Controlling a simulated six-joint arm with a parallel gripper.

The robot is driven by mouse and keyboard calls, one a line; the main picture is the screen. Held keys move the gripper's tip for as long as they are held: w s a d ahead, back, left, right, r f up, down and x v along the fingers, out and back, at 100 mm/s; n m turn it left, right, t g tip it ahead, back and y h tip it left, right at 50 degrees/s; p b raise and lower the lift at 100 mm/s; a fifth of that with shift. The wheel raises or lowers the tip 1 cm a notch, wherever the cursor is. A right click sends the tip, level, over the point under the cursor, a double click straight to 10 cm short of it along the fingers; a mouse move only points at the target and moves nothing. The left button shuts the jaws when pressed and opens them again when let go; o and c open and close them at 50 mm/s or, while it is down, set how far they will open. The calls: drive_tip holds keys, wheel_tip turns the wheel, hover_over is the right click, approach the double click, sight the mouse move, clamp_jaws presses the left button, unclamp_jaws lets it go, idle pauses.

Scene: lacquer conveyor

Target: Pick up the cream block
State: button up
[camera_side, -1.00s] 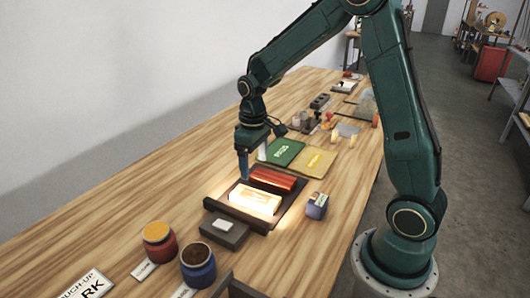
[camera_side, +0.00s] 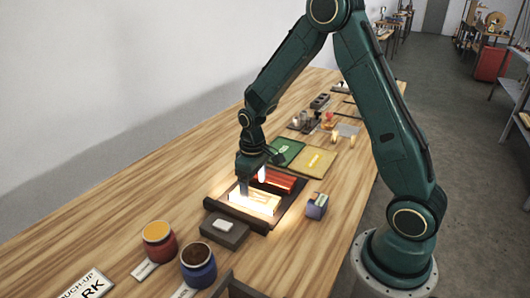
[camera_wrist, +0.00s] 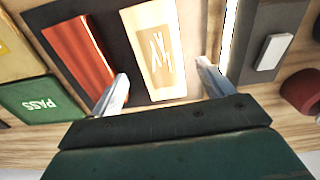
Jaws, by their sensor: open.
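The cream block (camera_side: 256,202) lies brightly lit on a dark tray (camera_side: 285,213), and it also shows in the wrist view (camera_wrist: 153,48) with a pale marking on its top. A red-orange block (camera_side: 279,180) lies beside it on the same tray. My gripper (camera_side: 254,180) is open and above the tray at the cream block. In the wrist view my gripper (camera_wrist: 163,85) has one fingertip on each side of the cream block's near end, the left one between it and the red block. Whether the fingers touch the block I cannot tell.
A dark box with a white top piece (camera_side: 224,224) stands by the tray. Green (camera_side: 287,151) and yellow (camera_side: 312,163) mats lie behind. Yellow (camera_side: 159,241) and brown-topped (camera_side: 198,266) jars stand in front.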

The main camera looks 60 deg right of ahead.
sight(254, 196)
drive_tip(key=shift+f, duration=1.6)
drive_tip(key=c, duration=1.1)
drive_tip(key=shift+r, duration=0.15)
wheel_tip(254, 196, up, 20)
drive_tip(key=shift+f, duration=0.1)
